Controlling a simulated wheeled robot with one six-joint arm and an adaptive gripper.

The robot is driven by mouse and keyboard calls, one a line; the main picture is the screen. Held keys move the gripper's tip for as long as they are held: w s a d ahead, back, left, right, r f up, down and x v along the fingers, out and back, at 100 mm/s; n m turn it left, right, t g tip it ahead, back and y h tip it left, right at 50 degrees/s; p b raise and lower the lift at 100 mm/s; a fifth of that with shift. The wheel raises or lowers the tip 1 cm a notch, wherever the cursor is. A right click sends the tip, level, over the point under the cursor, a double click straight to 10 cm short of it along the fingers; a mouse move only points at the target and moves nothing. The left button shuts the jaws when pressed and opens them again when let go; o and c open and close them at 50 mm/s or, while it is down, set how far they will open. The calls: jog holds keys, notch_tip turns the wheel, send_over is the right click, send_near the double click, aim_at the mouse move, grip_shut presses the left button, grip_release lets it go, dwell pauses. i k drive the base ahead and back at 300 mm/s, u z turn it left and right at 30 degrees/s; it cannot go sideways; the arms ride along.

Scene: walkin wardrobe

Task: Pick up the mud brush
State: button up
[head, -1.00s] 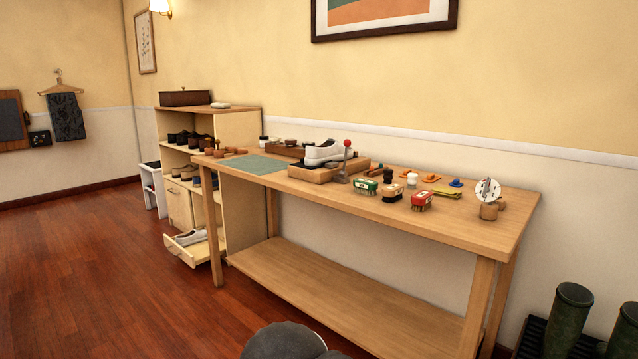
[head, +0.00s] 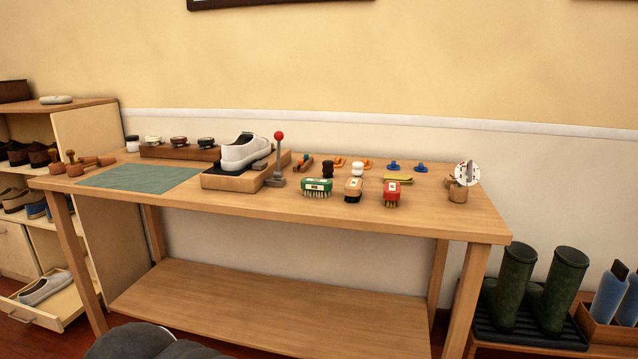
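Three brushes with small labels stand in a row near the front of the wooden workbench (head: 400,220): a green brush (head: 316,187) with dark bristles, a tan brush (head: 353,189), and a red brush (head: 391,193) with brown bristles. The labels are too small to read, so I cannot tell which is the mud brush. My gripper is not in view. A dark grey rounded part at the bottom edge seems to be my arm, well below the bench top.
A white shoe (head: 245,152) sits on a wooden block beside a red-knobbed lever (head: 278,160). A round dial (head: 467,174) stands at the right end. Green boots (head: 513,285) stand on the right. A shoe shelf (head: 85,130) is on the left.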

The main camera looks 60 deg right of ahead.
aim_at(311, 186)
jog(key=z, duration=0.95)
jog(key=i, duration=0.9)
jog(key=z, duration=1.05)
